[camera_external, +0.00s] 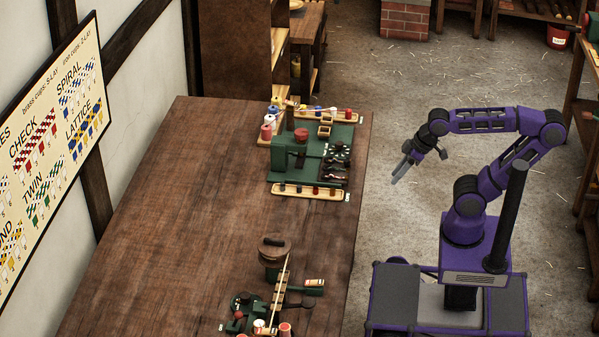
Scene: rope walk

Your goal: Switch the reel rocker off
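The reel rocker is too small to pick out for certain. A green machine (288,152) with dark knobs and levers (336,165) on its bed stands at the far right part of the brown table. A second, smaller green device (312,287) with a round brown drum (273,248) sits at the table's near right. I cannot tell which of these carries the rocker, or its position. My gripper (402,170) hangs in the air to the right of the far machine, apart from it, pointing down and left. Its finger gap is not clear; no held thing shows.
The table (180,220) is bare across its middle and left. Spools (269,122) and a tray of small coloured pieces (308,191) lie beside the far machine. A pattern board (55,140) hangs on the left wall. Shelving stands behind the table. Open floor surrounds my base.

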